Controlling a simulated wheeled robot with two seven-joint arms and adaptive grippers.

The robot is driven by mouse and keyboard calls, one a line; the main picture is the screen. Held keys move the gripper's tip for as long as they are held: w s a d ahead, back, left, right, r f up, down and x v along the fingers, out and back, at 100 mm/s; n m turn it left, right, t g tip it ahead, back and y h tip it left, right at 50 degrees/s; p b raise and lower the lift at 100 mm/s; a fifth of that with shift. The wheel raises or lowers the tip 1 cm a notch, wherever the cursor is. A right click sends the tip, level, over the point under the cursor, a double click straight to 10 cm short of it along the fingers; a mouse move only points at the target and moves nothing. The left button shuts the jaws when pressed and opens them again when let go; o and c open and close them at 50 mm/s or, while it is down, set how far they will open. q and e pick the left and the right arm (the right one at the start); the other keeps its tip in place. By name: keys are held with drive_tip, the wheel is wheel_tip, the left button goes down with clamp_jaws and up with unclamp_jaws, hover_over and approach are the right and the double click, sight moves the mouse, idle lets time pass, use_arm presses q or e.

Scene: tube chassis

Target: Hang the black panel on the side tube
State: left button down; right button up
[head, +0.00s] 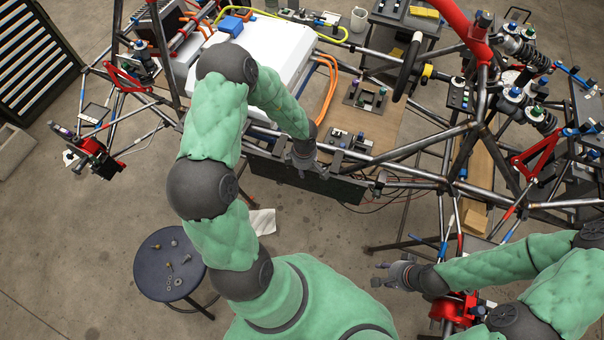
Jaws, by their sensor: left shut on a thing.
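The black panel (335,188) is a flat dark sheet at the near side of the tube chassis, in the middle of the head view. My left gripper (303,170) is shut on the panel's upper edge, and its fingers partly hide that edge. The side tube (408,184) runs along this side of the chassis, right by the panel. A dark hook-like piece (379,183) shows at the panel's right end. I cannot tell whether the panel touches or hangs on the tube. My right gripper (377,274) is open and empty, below and right of the panel.
A round dark stool (153,262) with small metal parts stands at the lower left. A white box (275,62), orange cables (330,85) and a wooden board (392,128) lie inside the chassis. Red suspension parts (455,308) are near my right arm. Bare floor lies below the panel.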

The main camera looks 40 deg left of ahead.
use_arm(q)
drive_tip(key=w+a+f+b, duration=0.1)
drive_tip(key=w+f, duration=0.2)
drive_tip(key=w, duration=0.2)
drive_tip(key=shift+w+a, duration=0.2)
drive_tip(key=shift+a, duration=0.1)
idle(0.6)
drive_tip(key=c, duration=0.9)
unclamp_jaws()
drive_tip(key=shift+c, duration=0.2)
drive_tip(key=shift+s, duration=0.1)
